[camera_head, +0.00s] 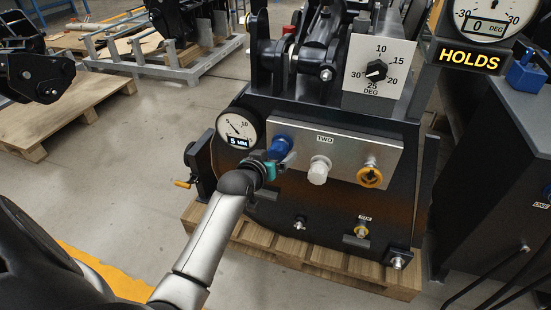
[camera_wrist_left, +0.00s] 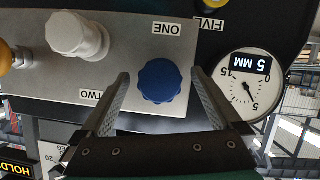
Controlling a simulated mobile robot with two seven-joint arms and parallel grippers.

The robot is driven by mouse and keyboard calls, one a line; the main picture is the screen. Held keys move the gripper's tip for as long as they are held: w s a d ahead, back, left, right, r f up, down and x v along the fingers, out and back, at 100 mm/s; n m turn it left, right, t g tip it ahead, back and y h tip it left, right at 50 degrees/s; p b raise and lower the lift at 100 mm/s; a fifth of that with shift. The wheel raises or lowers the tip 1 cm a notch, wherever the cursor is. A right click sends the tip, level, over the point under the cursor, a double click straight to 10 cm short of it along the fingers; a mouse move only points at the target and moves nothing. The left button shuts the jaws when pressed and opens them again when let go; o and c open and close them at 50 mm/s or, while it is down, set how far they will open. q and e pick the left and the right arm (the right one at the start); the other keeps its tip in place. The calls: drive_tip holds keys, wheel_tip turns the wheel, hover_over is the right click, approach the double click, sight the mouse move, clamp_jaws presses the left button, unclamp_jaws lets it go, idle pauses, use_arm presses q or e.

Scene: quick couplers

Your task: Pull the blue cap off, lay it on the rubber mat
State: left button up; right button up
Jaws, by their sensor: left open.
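The blue cap (camera_head: 281,146) sits on the left end of the metal coupler panel (camera_head: 340,150) in the head view. In the left wrist view the blue cap (camera_wrist_left: 159,81) shows as a round, ridged knob on the panel, close to the label ONE. My left gripper (camera_head: 272,160) is at the cap in the head view. In the left wrist view the left gripper (camera_wrist_left: 160,82) is open, with one finger on each side of the cap and visible gaps between. The rubber mat cannot be made out. My right gripper is not in view.
A white cap (camera_head: 319,169) and a yellow ring fitting (camera_head: 369,176) are farther right on the panel. A round gauge (camera_head: 237,128) reading 5 MM is close left of the cap. The machine stands on a wooden pallet (camera_head: 310,257).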

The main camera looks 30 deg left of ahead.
use_arm(q)
drive_tip(key=shift+w, duration=0.1)
clamp_jaws()
idle(1.3)
drive_tip(key=shift+s+d+f+p, duration=0.1)
drive_tip(key=shift+s+p, duration=0.15)
drive_tip(key=shift+p, duration=0.05)
drive_tip(key=shift+s+d+p, duration=0.25)
drive_tip(key=shift+s+p, duration=0.5)
drive_tip(key=shift+s, duration=0.2)
drive_tip(key=shift+s+d+p, duration=0.2)
drive_tip(key=shift+s+p, duration=0.5)
drive_tip(key=shift+s, duration=0.2)
